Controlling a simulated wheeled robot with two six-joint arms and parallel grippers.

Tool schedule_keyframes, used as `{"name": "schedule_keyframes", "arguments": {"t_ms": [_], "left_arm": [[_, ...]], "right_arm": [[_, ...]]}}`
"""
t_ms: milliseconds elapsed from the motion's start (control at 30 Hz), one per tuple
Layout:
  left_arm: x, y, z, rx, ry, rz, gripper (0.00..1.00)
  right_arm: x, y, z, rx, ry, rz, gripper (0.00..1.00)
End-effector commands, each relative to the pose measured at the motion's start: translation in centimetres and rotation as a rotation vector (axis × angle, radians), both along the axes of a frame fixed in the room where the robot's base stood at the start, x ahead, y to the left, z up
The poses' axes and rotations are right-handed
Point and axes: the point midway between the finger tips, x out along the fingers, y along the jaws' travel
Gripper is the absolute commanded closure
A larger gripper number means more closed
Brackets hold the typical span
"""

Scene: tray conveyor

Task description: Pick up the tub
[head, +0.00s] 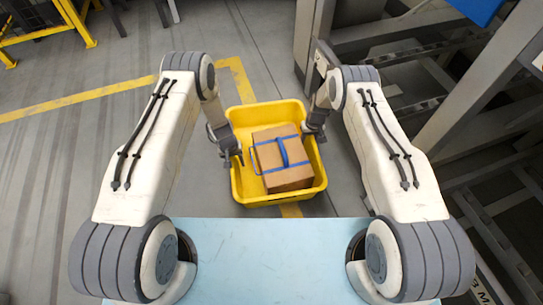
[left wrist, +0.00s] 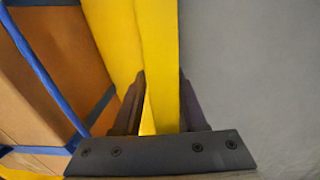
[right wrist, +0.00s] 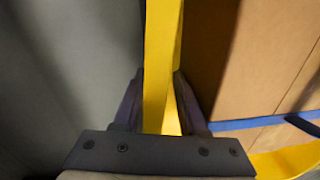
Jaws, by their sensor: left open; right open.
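The yellow tub (head: 285,198) stands on the floor in front of me and holds a cardboard box (head: 268,136) with blue straps. My left gripper (head: 232,157) is at the tub's left wall. In the left wrist view its open fingers straddle the yellow wall (left wrist: 158,50), one on each side. My right gripper (head: 314,134) is at the tub's right wall. In the right wrist view its open fingers straddle that wall (right wrist: 162,60), one inside and one outside. The arms partly hide the side rims in the head view.
A grey metal frame (head: 470,95) with rails stands close on the right. A yellow guard rail (head: 75,22) is at the far upper left. A yellow floor line (head: 75,98) runs towards the tub. The floor left of the tub is clear.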

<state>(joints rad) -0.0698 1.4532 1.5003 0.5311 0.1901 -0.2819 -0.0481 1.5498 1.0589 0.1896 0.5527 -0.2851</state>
Motion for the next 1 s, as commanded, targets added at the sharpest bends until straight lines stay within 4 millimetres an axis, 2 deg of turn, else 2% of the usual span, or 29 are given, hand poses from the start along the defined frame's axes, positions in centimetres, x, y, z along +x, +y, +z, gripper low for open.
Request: {"name": "schedule_keyframes", "arguments": {"t_ms": [33, 133, 167, 1000], "left_arm": [[0.0, 0.0, 0.01, 0.0, 0.0, 0.0, 0.59], [0.0, 0.0, 0.02, 0.0, 0.0, 0.0, 0.97], [0.01, -0.01, 0.03, 0.0, 0.0, 0.0, 1.0], [0.25, -0.34, 0.21, -0.004, -0.003, -0.001, 1.0]], "right_arm": [[0.0, 0.0, 0.01, 0.0, 0.0, 0.0, 0.59], [0.0, 0.02, 0.02, 0.0, 0.0, 0.0, 0.97], [-0.01, 0.03, 0.01, 0.0, 0.0, 0.0, 1.0], [-0.29, 0.36, -0.01, 0.004, 0.009, 0.0, 1.0]]}}
